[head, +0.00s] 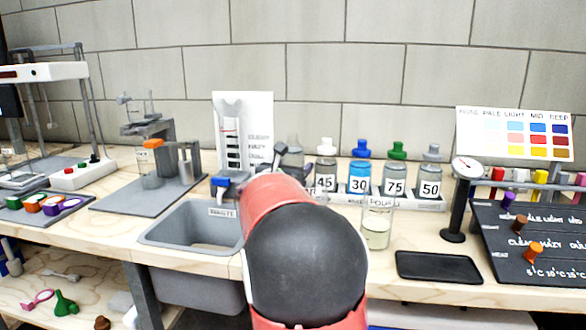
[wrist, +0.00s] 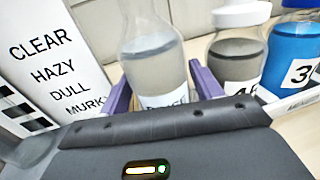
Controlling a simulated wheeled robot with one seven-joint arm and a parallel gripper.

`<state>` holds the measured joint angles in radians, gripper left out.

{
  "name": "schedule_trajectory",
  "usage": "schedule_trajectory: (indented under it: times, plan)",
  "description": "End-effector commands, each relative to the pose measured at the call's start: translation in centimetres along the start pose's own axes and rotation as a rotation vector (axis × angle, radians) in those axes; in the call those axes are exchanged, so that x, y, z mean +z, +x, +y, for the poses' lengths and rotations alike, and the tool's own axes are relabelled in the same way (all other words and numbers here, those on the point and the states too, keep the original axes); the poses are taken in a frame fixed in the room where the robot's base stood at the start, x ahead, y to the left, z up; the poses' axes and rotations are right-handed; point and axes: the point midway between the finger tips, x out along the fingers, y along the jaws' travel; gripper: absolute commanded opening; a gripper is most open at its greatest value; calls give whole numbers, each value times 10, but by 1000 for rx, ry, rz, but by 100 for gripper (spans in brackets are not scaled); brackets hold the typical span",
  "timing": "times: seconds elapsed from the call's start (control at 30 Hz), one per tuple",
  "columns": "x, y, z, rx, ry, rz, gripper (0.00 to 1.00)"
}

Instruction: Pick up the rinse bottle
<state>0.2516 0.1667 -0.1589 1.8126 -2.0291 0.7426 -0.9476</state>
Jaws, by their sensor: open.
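The rinse bottle (wrist: 158,70) is clear, with clear liquid and a white label partly reading "RINSE", its lower part hidden by my gripper. In the head view its grey upper part (head: 292,156) shows behind my arm. My gripper (wrist: 163,90) is open, with one purple finger at the left of the bottle and one at the right. I cannot tell whether either finger touches it.
Close on the right stand the white-capped 45 bottle (head: 326,163) and the blue 30 bottle (head: 360,170). The clarity card (head: 243,115) stands at the left. A grey waste sink (head: 175,238), a glass jar (head: 377,228) and a black tray (head: 438,267) are nearer.

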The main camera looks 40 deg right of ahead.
Motion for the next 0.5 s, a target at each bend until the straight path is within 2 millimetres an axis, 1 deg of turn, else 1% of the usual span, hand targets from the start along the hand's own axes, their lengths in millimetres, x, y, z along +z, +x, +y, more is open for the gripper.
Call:
schedule_trajectory:
  times: [0.23, 0.27, 0.5]
  plan:
    - [0, 2, 0, 0, 1, -1, 64]
    - [0, 2, 0, 0, 0, -1, 62]
    - [0, 2, 0, 0, 0, -1, 30]
